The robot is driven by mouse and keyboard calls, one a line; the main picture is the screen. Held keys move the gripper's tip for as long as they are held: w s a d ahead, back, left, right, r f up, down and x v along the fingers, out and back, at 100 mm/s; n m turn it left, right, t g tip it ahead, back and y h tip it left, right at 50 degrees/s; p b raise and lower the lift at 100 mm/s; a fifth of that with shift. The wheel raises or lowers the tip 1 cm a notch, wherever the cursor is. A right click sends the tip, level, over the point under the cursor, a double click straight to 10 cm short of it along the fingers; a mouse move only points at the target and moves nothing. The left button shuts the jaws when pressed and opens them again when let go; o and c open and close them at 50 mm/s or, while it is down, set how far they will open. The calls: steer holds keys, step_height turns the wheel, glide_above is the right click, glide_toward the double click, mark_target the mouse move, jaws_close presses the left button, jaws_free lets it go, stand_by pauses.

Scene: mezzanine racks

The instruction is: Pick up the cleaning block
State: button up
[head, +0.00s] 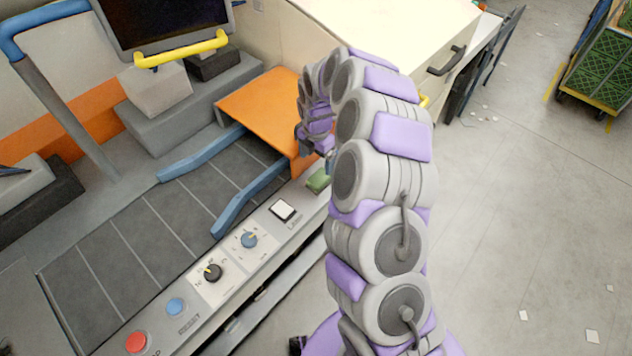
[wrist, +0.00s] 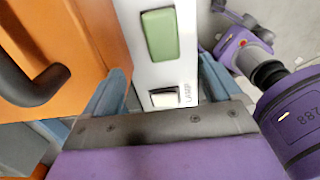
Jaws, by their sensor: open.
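The cleaning block appears to be the green rounded block (head: 318,181) on the pale control panel beside the orange hood. In the wrist view the green block (wrist: 160,35) lies ahead of my gripper, its long side pointing away from me. My gripper (wrist: 162,66) is open, with its blue-grey fingers apart and nothing held between them. The panel shows between the fingers, and the block is just beyond the fingertips. In the head view my arm partly hides my gripper and the block's right side.
The orange hood (head: 258,108) with a black handle (wrist: 35,88) stands close on the left. Knobs and a red button (head: 137,341) line the panel. The floor at right is mostly open.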

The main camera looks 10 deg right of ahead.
mark_target(320, 176)
steer(key=f, duration=0.1)
steer(key=d+f, duration=0.1)
steer(key=f, duration=0.1)
steer(key=d+f, duration=0.1)
steer(key=f, duration=0.1)
steer(key=shift+f+b, duration=0.2)
steer(key=shift+b, duration=0.1)
steer(key=f, duration=0.1)
steer(key=a+f, duration=0.1)
steer(key=f, duration=0.2)
steer(key=shift+a+f+b, duration=0.3)
steer(key=shift+f+b, duration=0.1)
steer(key=shift+d, duration=0.65)
steer(key=shift+c, duration=2.1)
steer(key=shift+a, duration=0.5)
steer(key=c, duration=0.6)
steer(key=shift+d, duration=0.1)
steer(key=shift+c, duration=1.1)
steer(key=shift+d+r, duration=0.1)
steer(key=shift+d, duration=0.1)
